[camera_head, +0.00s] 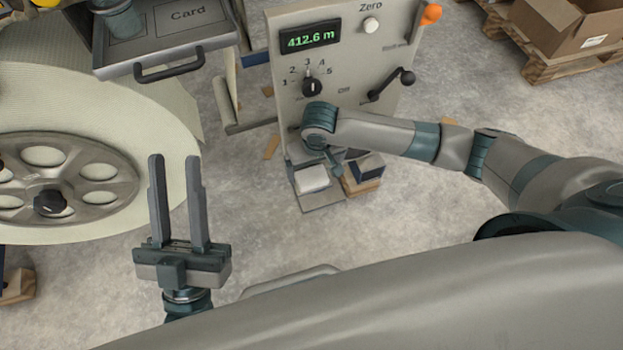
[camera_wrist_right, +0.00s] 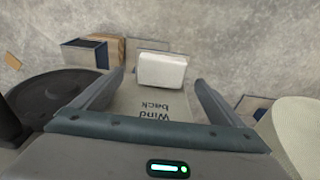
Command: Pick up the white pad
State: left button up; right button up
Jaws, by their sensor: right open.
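The white pad (camera_head: 312,179) is a small white block at the foot of the machine panel, on a grey plate (camera_head: 322,199). In the right wrist view the white pad (camera_wrist_right: 162,70) shows ahead, between the fingertips of my right gripper (camera_wrist_right: 159,80). That gripper is open, with a finger on each side of the pad's line of view; I cannot tell whether they are level with it. In the head view the right wrist hides most of the gripper above the pad. My left gripper (camera_head: 175,160) is open and empty, with fingers pointing up the picture, beside the large roll.
A dark blue-topped block (camera_head: 367,167) stands just right of the pad. The machine panel (camera_head: 345,60) has a display, knobs and a crank. A large cream roll (camera_head: 100,90) with a grey hub fills the left. A "Card" drawer (camera_head: 180,40) juts out above it.

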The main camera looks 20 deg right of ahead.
pick_arm(q)
jog(key=shift+a+r+t, duration=0.2)
jog(key=shift+r+t, duration=0.1)
jog(key=shift+r, duration=0.1)
pick_arm(e)
jog(key=shift+f, duration=0.3)
jog(key=shift+f, duration=0.1)
